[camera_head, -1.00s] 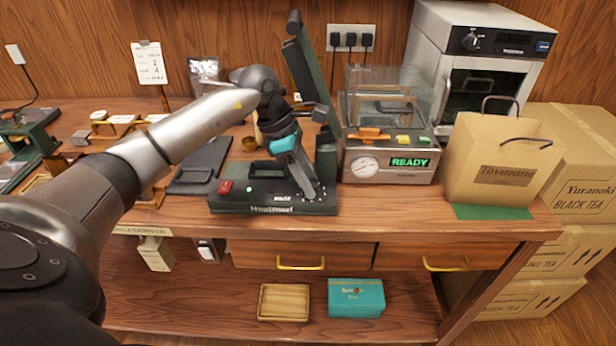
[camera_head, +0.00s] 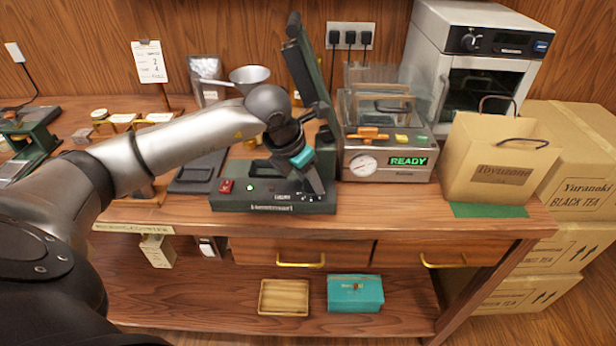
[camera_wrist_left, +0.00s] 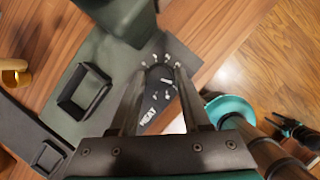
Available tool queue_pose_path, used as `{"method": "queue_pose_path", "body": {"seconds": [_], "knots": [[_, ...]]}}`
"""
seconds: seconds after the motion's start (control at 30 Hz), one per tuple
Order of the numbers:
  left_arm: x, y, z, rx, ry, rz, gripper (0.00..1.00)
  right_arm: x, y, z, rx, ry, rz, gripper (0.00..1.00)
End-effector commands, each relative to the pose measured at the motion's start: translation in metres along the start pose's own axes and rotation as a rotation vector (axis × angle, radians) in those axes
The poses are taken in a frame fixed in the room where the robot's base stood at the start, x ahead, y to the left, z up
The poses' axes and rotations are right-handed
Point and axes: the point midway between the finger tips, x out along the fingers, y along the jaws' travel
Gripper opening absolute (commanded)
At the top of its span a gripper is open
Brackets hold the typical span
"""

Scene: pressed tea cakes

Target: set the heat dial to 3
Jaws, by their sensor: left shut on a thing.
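The heat dial (camera_wrist_left: 160,76) sits on the dark base of the press (camera_head: 235,203), at its right end. In the left wrist view it is a small plate with pale marks around it and the word HEAT (camera_wrist_left: 149,112). My left gripper (camera_head: 318,191) reaches down onto it, and in the wrist view its two fingers (camera_wrist_left: 161,74) stand either side of the knob, shut on it. The fingers partly hide the knob, and the number it points to is too small to read.
The press column (camera_head: 309,75) rises just behind my gripper. A steel unit with a READY display (camera_head: 408,161) stands to the right, then a paper bag (camera_head: 497,160). A dark tray (camera_head: 197,178) lies left of the press. The counter's front strip is clear.

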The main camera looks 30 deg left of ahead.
Motion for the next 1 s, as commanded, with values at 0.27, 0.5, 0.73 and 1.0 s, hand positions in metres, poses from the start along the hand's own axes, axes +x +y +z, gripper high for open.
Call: {"method": "queue_pose_path", "body": {"seconds": [0.27,0.5,0.73,1.0], "knots": [[0.0,-0.003,0.001,-0.242,-0.002,0.1,0.0,0.004,0.0,0.001,0.0,0.0,0.0,0.5],[0.001,-0.004,0.002,-0.453,-0.001,0.187,0.0,0.008,0.0,0.001,0.0,0.0,0.0,0.5],[0.001,-0.004,0.002,-0.633,0.0,0.262,0.0,0.01,-0.001,0.001,0.0,0.0,0.0,0.5],[0.001,-0.005,0.003,-0.78,0.001,0.322,0.0,0.011,-0.001,0.001,0.0,0.0,0.0,0.5]]}}
